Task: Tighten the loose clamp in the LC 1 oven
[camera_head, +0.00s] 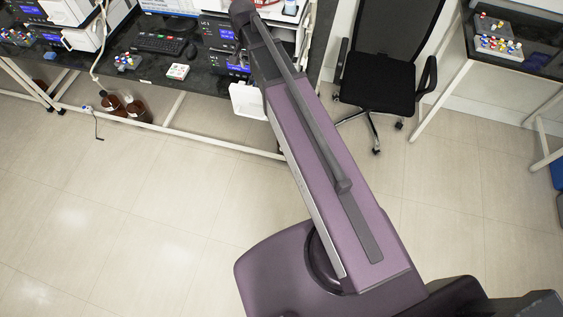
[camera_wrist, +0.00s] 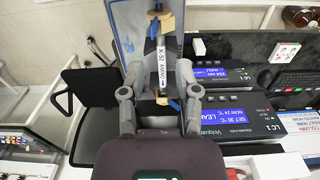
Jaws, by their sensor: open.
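The LC 1 module shows at the right in the wrist view, with a blue display (camera_wrist: 241,117) reading SET 30°C, NOW 24°C and LEAK. Left of it is the grey oven interior (camera_wrist: 126,22), holding an upright column (camera_wrist: 162,72) with a white label reading K-52. A tan clamp (camera_wrist: 166,22) with a blue part holds the column's upper end. Another tan clamp (camera_wrist: 164,102), also with a blue part, is at its lower end. Which clamp is loose I cannot tell. My gripper (camera_wrist: 158,68) is open and empty, its fingers on either side of the column. In the head view my arm hides the gripper.
Another lit module (camera_wrist: 215,74) is beyond LC 1. A black chair (camera_head: 378,85) stands right of the bench (camera_head: 150,75). A keyboard (camera_head: 160,43) and a small white box (camera_head: 178,71) lie on the bench. Brown bottles (camera_head: 125,108) stand beneath it. The floor in front is clear.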

